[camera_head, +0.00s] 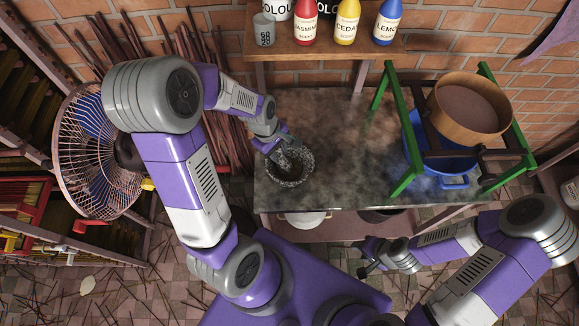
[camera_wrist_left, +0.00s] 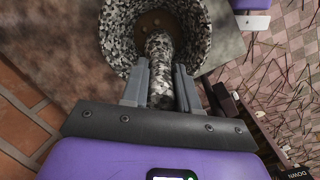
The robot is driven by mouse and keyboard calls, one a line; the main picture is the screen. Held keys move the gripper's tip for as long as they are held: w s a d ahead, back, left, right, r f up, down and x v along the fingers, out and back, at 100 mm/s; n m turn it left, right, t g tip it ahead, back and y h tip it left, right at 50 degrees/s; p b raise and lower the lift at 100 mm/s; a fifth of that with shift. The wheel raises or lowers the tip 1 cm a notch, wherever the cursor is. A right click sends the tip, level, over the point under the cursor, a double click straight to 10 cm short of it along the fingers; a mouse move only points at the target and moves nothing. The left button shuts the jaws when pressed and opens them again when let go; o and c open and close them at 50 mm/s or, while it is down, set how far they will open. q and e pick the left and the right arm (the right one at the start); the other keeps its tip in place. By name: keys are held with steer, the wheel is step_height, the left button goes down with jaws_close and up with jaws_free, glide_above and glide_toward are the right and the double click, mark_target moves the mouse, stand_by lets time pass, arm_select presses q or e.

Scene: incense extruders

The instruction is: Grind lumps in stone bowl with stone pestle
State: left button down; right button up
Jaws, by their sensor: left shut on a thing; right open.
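The stone bowl (camera_head: 291,179), speckled grey, stands on the left part of the dark stone table. In the left wrist view its rim (camera_wrist_left: 117,38) and hollow fill the top. Brown lumps (camera_wrist_left: 151,20) lie in the bowl. The speckled stone pestle (camera_wrist_left: 160,55) reaches down into the bowl. My left gripper (camera_head: 281,150) is shut on the pestle's upper part, and its two fingers (camera_wrist_left: 161,85) flank it in the left wrist view. Whether the pestle tip touches the lumps cannot be told. My right gripper (camera_head: 364,258) is open and empty, low in front of the table.
The table (camera_head: 345,130) is clear right of the bowl. A green frame (camera_head: 403,183) with a round wooden sieve (camera_head: 466,107) stands over a blue basin (camera_head: 454,182) at the right. A shelf (camera_head: 330,46) with bottles is behind. A fan (camera_head: 88,140) stands at the left.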

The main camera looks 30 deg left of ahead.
arm_select(q)
steer(key=shift+s+d, duration=0.4)
steer(key=shift+d, duration=0.1)
steer(key=shift+w+d+p, duration=0.25)
steer(key=shift+d+p, duration=0.1)
steer(key=shift+w+d, duration=0.15)
steer(key=shift+w, duration=0.6)
steer(key=shift+w+a, duration=0.2)
steer(key=shift+a, duration=0.35)
steer(key=shift+s+a, duration=0.25)
steer(key=shift+a, duration=0.3)
steer(key=shift+s+d, duration=0.15)
steer(key=shift+s, duration=0.45)
steer(key=shift+s+d+p, duration=0.35)
steer(key=shift+d+p, duration=0.1)
steer(key=shift+p, duration=0.1)
steer(key=shift+w+d+p, duration=0.3)
steer(key=shift+d, duration=0.15)
steer(key=shift+w, duration=0.1)
steer(key=shift+r, duration=0.15)
